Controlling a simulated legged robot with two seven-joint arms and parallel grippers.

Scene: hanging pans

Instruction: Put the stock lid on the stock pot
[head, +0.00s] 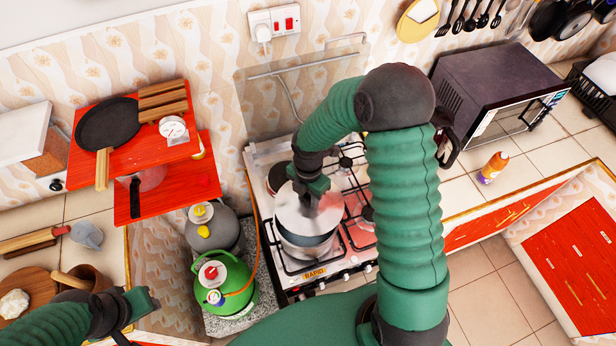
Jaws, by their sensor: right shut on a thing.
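The stock pot (305,245) is a metal pot standing on the gas stove. The stock lid (292,212) is a round silvery disc over the pot's top, seen partly behind my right gripper. My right gripper (318,203) is shut on the lid, with my green arm coming over from the right. The lid looks tilted or a little off the pot's rim; I cannot tell whether it touches the rim. My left gripper (136,318) is at the lower left, away from the pot, above the counter edge, and its jaw state is unclear.
The stove (282,275) has several burners and a raised glass cover behind. Gas bottles, one green (237,285) and one grey (226,232), stand left of it. Red shelves (100,160) hold a pan and a scale.

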